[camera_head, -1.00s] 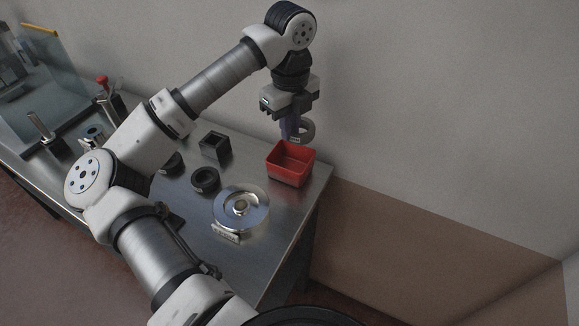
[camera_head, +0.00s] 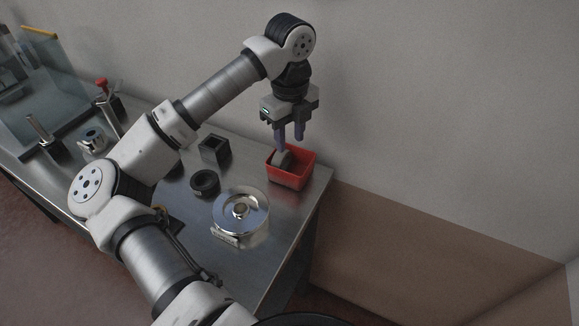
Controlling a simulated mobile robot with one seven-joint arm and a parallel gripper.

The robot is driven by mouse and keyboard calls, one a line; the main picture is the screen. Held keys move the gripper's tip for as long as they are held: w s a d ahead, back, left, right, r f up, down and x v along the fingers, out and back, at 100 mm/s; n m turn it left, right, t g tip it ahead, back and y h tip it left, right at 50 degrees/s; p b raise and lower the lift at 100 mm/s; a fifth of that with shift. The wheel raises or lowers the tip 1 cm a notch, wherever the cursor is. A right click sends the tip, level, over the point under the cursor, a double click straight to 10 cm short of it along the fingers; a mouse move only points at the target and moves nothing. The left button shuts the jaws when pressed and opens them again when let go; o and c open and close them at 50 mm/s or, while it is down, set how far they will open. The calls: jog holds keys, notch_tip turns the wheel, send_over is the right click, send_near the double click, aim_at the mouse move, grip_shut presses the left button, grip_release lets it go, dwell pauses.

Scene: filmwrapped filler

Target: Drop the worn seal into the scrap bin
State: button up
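The worn seal (camera_head: 284,160) is a grey ring. It sits inside the red scrap bin (camera_head: 294,184), tilted toward the left inner wall, its lower part hidden by the bin's front wall. The bin stands near the right end of the metal bench. My gripper (camera_head: 290,143) is above the bin, pointing down, with its two purple-grey fingers apart and nothing between them. The left fingertip is close to the seal; I cannot tell whether they touch.
A shiny round metal housing (camera_head: 240,220) stands in front of the bin. A black ring (camera_head: 205,183) and a black square block (camera_head: 214,150) are to the left. A glass panel (camera_head: 60,90) stands at the far left. The wall is close behind the bench.

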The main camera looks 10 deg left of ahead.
notch_tip(320, 180, up, 14)
jog(key=b, duration=0.2)
jog(key=shift+f, duration=0.15)
dwell(0.5)
